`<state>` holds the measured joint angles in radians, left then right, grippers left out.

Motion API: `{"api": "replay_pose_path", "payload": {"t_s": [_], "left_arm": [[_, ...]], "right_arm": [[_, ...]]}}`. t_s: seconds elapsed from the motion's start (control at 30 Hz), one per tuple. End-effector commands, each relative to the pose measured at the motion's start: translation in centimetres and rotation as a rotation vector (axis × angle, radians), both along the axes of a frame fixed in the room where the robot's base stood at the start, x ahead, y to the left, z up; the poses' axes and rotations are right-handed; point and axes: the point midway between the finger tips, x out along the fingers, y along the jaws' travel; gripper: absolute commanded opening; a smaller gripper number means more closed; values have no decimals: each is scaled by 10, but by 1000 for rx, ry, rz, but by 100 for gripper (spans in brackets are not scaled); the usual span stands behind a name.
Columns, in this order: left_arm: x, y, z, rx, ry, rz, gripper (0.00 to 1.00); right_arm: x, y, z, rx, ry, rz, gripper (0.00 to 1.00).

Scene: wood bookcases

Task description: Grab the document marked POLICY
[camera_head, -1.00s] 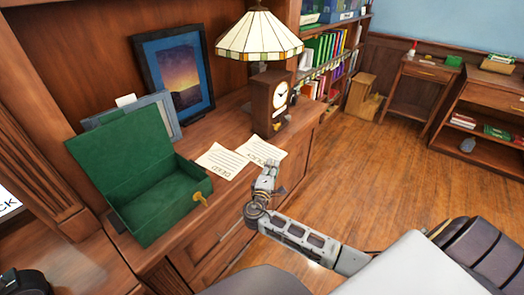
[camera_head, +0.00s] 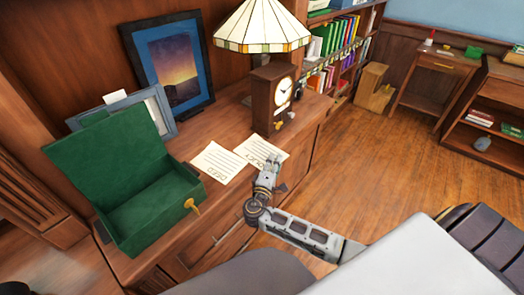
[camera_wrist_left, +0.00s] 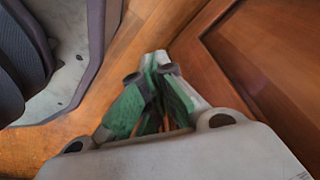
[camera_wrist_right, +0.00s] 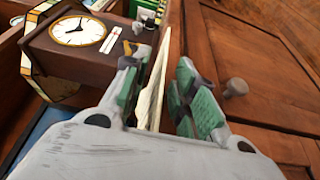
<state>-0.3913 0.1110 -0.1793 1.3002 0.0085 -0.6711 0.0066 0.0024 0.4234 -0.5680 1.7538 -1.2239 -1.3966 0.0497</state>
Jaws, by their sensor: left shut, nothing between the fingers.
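Two cream papers lie on the wood cabinet top, near its front edge. The right paper (camera_head: 256,147) has a heading that looks like POLICY, partly hidden by my gripper; the left one (camera_head: 217,161) appears to read DEED. My right gripper (camera_head: 269,163) is at the cabinet's front edge, by the right paper. In the right wrist view its fingers (camera_wrist_right: 160,75) are apart, with a paper (camera_wrist_right: 154,88) seen edge-on between them; I cannot tell that they touch it. My left gripper (camera_wrist_left: 156,66) is shut and empty, pointing down beside a wood panel.
An open green box (camera_head: 108,165) with a gold key stands left of the papers. A clock (camera_head: 272,100) and a stained-glass lamp (camera_head: 262,28) stand behind them. A framed picture (camera_head: 170,68) leans at the back. The floor (camera_head: 365,165) at right is clear.

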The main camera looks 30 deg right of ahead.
Motion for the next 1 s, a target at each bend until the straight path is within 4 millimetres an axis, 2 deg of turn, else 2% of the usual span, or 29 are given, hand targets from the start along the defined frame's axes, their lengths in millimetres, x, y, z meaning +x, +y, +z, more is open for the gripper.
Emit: {"api": "replay_pose_path", "payload": {"t_s": [0.2,0.43,0.67,1.0], "left_arm": [[-10,4,-4,7,16,-1,0],[-10,6,-4,8,16,-2,0],[-6,5,-1,6,8,-2,0],[-4,0,0,0,6,1,0]], "right_arm": [[0,0,0,0,0,0,28],[0,0,0,0,0,0,28],[0,0,0,0,0,0,0],[0,0,0,1,1,0,0]]}}
